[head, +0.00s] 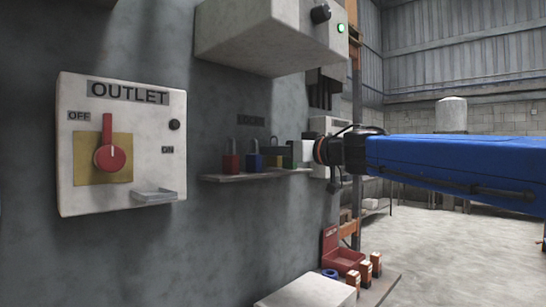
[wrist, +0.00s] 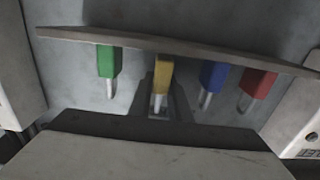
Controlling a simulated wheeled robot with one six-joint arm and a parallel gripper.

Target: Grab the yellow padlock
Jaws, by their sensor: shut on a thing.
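The yellow padlock (head: 272,161) stands on a small wall shelf between the blue padlock (head: 254,163) and the green padlock, partly covered by my gripper in the head view. In the wrist view the yellow padlock (wrist: 162,76) appears upside down, shackle downward in the picture, between my gripper's fingers (wrist: 161,104). My gripper (head: 291,154) reaches in from the right and is shut on the yellow padlock. The padlock still appears to be at the shelf.
The green (wrist: 106,60), blue (wrist: 213,76) and red (wrist: 258,84) padlocks stand close on both sides along the shelf (wrist: 180,45). An OUTLET switch box (head: 122,145) is on the wall at left. A grey box (head: 270,35) juts out above the shelf.

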